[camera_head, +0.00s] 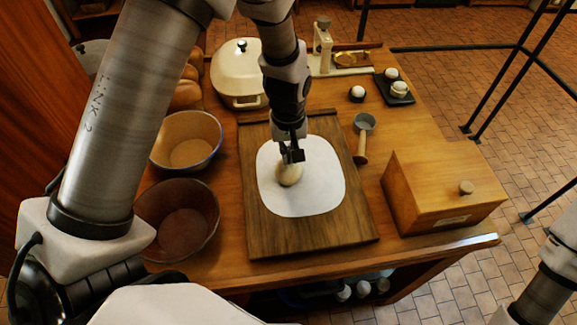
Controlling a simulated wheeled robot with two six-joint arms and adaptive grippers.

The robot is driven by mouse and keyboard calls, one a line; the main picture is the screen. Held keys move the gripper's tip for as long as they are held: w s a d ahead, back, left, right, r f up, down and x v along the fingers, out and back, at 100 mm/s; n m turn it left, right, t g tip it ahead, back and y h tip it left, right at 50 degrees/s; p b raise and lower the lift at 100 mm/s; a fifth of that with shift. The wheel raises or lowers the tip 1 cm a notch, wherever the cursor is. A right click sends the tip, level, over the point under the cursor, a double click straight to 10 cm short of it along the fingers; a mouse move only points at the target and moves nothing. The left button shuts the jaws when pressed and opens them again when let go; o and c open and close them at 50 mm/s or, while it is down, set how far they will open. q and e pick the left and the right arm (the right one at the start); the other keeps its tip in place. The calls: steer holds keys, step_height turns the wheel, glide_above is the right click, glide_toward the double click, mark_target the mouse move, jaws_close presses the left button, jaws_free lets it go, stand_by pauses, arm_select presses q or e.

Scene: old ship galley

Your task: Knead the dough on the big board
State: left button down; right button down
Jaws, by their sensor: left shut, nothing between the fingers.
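The big wooden board (265,235) lies at the middle of the wooden table. A white rounded sheet (325,183) lies on it. The dough (289,177), a small pale lump, sits on the white sheet, left of its middle. My left gripper (291,158) points down directly over the dough with its fingers shut and empty. Its fingertips overlap the dough's upper part in the picture; whether they touch it I cannot tell. Part of my right arm shows at the lower right, but its gripper is out of view.
Two bowls (215,160) (142,212) stand left of the board, with a lidded cream pot (236,88) behind. A scoop (362,150) and a wooden box (440,205) lie to the right. A dark tray (403,98) and scale (342,72) are farther back.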

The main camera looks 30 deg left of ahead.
arm_select(q)
steer(key=shift+r, duration=0.45)
arm_select(e)
steer(key=shift+s+r, duration=0.1)
steer(key=shift+r, duration=0.25)
arm_select(q)
steer(key=shift+f, duration=0.1)
steer(key=shift+f, duration=0.1)
arm_select(e)
steer(key=shift+f, duration=0.1)
arm_select(q)
steer(key=shift+f+b, duration=0.4)
steer(key=shift+f, duration=0.35)
arm_select(e)
steer(key=shift+f, duration=0.3)
steer(key=shift+r, duration=0.2)
arm_select(q)
steer(key=shift+s+f+p, duration=0.2)
steer(key=shift+p, duration=0.15)
arm_select(e)
steer(key=shift+r, duration=0.15)
steer(key=shift+r, duration=0.1)
